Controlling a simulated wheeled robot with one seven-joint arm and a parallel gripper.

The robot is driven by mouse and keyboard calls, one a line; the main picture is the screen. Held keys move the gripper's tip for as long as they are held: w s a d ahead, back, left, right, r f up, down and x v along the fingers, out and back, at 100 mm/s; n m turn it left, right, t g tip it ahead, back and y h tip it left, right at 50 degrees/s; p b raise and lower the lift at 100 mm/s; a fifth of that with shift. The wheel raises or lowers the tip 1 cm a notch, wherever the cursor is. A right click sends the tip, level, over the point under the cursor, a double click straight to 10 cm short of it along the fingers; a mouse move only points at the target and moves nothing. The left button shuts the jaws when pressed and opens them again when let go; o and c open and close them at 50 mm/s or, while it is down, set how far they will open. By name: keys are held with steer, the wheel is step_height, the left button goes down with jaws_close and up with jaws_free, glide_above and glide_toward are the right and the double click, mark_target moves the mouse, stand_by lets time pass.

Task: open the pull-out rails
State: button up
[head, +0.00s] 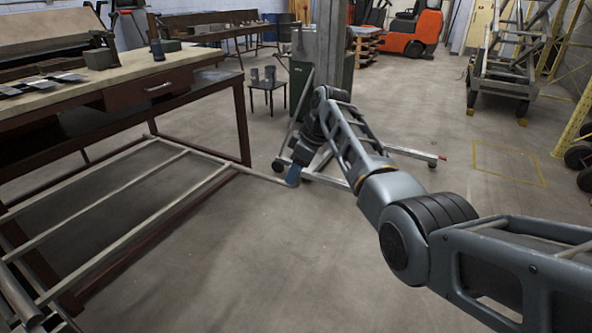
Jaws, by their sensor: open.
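The pull-out rails (106,197) show as a low pale metal frame of long bars under and in front of the workbench at the left. A thin bar (262,175) runs right from the frame, past the bench leg, toward my gripper. My gripper (292,178) is at the far end of my outstretched arm, low near the floor and open. It is at the right end of that thin bar. The fingers are small and dark, and I cannot tell whether they touch the bar or surround it.
The workbench (133,66) has a drawer (150,88) and tools on top. A wheeled stand (388,149) is just behind my gripper, beside a grey column (331,45). A small black table (268,84) and orange forklift (411,32) stand farther back. The floor (240,270) in front is clear.

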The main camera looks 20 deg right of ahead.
steer(key=v, duration=0.7)
steer(key=shift+r+b, duration=0.3)
steer(key=shift+r, duration=0.05)
steer(key=shift+s+d, duration=0.1)
